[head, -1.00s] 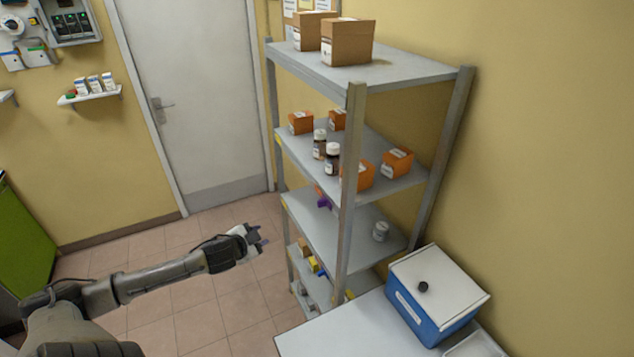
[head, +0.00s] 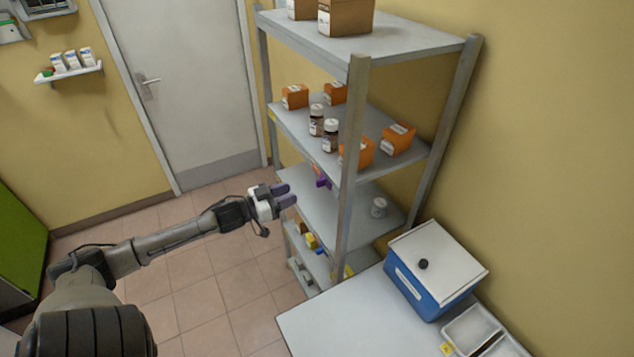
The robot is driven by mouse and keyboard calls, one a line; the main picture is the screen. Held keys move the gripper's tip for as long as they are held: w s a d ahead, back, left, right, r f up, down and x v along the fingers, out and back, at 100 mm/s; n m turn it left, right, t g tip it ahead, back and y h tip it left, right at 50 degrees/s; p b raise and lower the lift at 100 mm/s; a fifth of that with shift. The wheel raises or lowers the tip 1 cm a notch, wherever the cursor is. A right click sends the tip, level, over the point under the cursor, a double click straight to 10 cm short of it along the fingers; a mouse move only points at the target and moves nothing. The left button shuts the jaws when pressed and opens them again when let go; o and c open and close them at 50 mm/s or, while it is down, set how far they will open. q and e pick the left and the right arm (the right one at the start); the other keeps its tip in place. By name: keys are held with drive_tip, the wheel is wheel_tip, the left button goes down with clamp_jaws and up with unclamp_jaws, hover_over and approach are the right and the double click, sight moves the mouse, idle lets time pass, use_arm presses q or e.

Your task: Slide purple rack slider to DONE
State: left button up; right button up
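The purple slider (head: 322,182) is a small purple piece at the front edge of the shelf rack, just under the shelf that holds the bottles. A small red-orange piece (head: 316,169) is beside it. No DONE label can be read at this size. My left gripper (head: 285,195) is to the left of the purple slider and a little lower in the head view, in front of the rack. Its two fingers point right toward the rack, with a small gap and nothing between them. It is apart from the slider. My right gripper is not in view.
The grey shelf rack (head: 357,130) has an upright post just right of the slider. Brown bottles (head: 331,136) and orange boxes (head: 397,138) stand on the shelf above. A white table (head: 335,318) with a blue box (head: 432,285) is at the lower right. The floor to the left is clear.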

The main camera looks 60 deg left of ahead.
sight(317, 182)
use_arm(q)
drive_tip(key=w, duration=0.9)
drive_tip(key=shift+w+d+p, duration=0.2)
drive_tip(key=shift+w+p, duration=0.2)
clamp_jaws()
